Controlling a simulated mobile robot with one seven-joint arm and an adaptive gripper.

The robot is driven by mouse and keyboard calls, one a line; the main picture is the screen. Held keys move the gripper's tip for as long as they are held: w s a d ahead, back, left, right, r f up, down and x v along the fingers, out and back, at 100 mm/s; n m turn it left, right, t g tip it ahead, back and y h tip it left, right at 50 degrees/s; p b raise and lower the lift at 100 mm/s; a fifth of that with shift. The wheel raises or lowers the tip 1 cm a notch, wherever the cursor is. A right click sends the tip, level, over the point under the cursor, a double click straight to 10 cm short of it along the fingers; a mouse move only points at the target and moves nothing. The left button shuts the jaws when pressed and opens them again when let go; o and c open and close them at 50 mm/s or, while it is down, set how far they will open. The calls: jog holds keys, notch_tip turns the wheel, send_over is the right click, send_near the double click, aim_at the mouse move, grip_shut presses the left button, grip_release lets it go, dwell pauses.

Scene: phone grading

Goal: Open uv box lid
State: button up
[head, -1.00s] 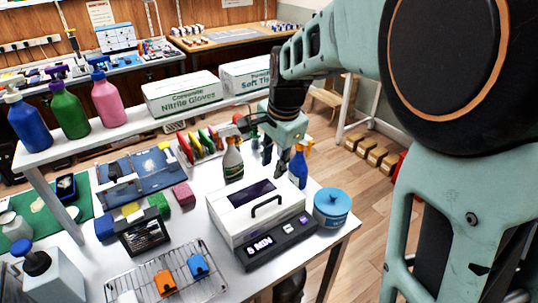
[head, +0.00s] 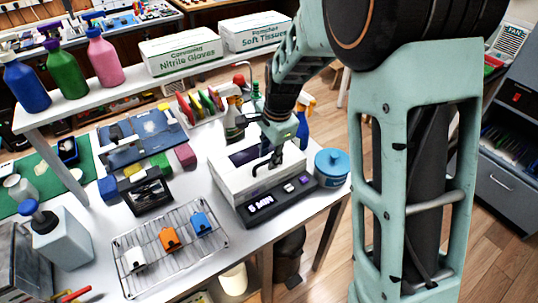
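The UV box (head: 228,197) is a white box with a dark window and a black handle (head: 262,168) on its lid. It stands on the white table, and its black front panel (head: 272,203) reads "5 MIN". The lid looks shut. My gripper (head: 268,160) is over the lid, pointing down, with its fingers at the handle. The fingers are small and dark against the handle, so I cannot tell whether they are closed on it. My arm hides the back right of the lid.
A blue round tub (head: 332,167) stands close to the box's right side. Spray bottles (head: 233,115) stand behind the box. A wire rack (head: 170,240) with several small coloured holders lies to the front left.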

jog(key=shift+c, duration=0.6)
grip_shut()
